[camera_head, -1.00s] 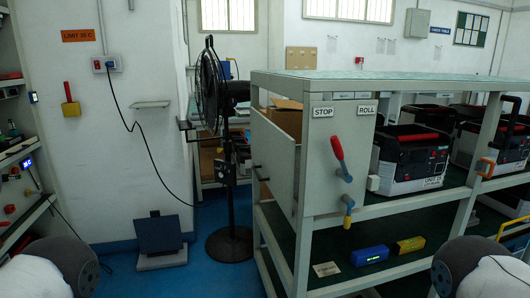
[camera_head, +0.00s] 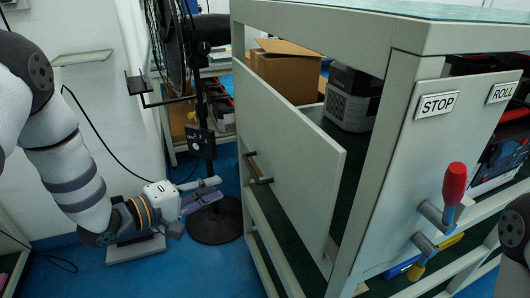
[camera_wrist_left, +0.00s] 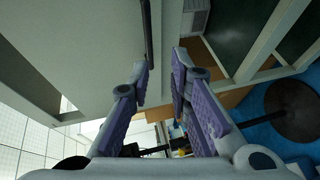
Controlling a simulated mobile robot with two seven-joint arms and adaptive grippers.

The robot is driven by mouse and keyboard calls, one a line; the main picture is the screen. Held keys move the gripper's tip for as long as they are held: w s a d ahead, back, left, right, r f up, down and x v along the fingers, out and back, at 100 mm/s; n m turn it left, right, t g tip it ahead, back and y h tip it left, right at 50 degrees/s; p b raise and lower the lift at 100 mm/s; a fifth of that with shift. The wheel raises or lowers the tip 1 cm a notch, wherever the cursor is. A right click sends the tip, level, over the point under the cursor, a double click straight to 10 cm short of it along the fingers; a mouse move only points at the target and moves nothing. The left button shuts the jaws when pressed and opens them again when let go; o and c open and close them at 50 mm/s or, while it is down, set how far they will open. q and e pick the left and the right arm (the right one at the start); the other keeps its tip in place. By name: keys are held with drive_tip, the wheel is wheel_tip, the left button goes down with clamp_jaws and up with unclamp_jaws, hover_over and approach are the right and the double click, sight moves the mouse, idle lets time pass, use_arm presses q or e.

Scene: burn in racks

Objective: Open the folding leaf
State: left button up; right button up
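The folding leaf (camera_head: 285,150) is a pale grey panel on the left end of the rack. It stands at an angle to the rack frame, with a gap at its right edge showing the inside. A dark bar handle (camera_head: 258,168) sits on its outer face. My left gripper (camera_head: 212,191) is left of the leaf, fingers apart and empty, pointing toward the handle but clear of it. In the left wrist view the gripper (camera_wrist_left: 160,75) shows purple pads spread apart, with the handle (camera_wrist_left: 148,35) beyond them. My right gripper is out of view.
A black standing fan (camera_head: 205,145) stands close behind my left gripper. The rack's end post (camera_head: 375,180) and a red-handled lever (camera_head: 453,185) are to the right of the leaf. A cardboard box (camera_head: 285,70) is on the rack. Blue floor (camera_head: 190,265) is clear at front left.

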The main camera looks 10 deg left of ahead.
sight(251, 166)
use_arm(q)
drive_tip(key=x, duration=0.4)
drive_tip(key=r+b+x, duration=0.1)
drive_tip(key=x, duration=0.6)
drive_tip(key=shift+w+d+r, duration=0.15)
drive_tip(key=shift+w+d, duration=0.15)
drive_tip(key=shift+d, duration=0.1)
drive_tip(key=shift+w+d, duration=0.15)
drive_tip(key=shift+w, duration=0.2)
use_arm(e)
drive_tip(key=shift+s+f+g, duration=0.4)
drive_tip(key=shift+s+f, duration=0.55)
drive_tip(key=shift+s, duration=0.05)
use_arm(q)
clamp_jaws()
